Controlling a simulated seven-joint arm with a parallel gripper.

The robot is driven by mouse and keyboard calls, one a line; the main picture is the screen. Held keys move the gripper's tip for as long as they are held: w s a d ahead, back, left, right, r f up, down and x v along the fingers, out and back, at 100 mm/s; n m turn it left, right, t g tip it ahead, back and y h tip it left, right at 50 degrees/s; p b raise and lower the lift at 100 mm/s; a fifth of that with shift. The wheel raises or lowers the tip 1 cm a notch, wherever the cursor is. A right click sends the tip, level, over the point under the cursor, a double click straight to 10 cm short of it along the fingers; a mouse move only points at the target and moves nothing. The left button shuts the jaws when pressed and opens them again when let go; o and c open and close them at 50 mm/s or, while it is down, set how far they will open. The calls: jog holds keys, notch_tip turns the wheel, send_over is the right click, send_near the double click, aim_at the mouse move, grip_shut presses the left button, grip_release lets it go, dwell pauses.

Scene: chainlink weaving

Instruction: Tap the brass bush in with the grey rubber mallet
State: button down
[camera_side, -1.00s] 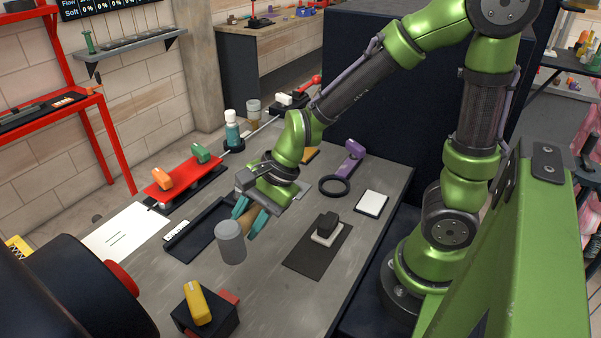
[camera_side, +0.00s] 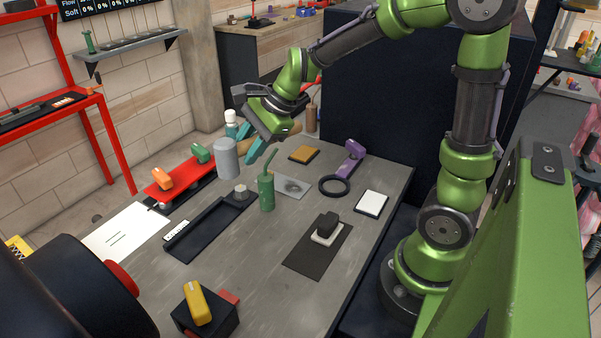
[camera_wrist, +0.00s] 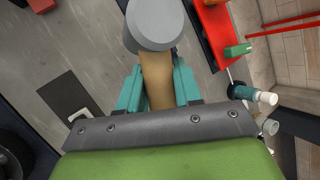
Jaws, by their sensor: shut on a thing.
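In the wrist view the handle lies between my teal fingers (camera_wrist: 158,85), and the mallet's grey cylindrical head (camera_wrist: 156,25) sticks out past the fingertips. A small pale grey round piece (camera_side: 240,191) stands at the far end of the black tray, below and right of the mallet head. I cannot tell whether it is the brass bush; no clearly brass-coloured bush shows. The mallet head is apart from it.
A green can with a bent spout (camera_side: 266,192) stands right of the black tray (camera_side: 205,232). A red rack (camera_side: 181,180) lies to the left, near a white-capped bottle (camera_side: 231,118). A purple-handled ring (camera_side: 335,186) lies further right.

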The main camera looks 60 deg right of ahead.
jog(key=w+d+m+t+h, duration=0.1)
jog(key=w+d+m+h, duration=0.2)
jog(key=d, duration=1.5)
jog(key=shift+m, duration=0.8)
jog(key=f, duration=0.5)
jog(key=shift+w+d+f, duration=0.15)
jog(key=shift+d+f, duration=0.15)
jog(key=shift+d, duration=0.1)
jog(key=shift+f, duration=2.7)
notch_tip(320, 180, down, 4)
jog(key=shift+r, duration=1.3)
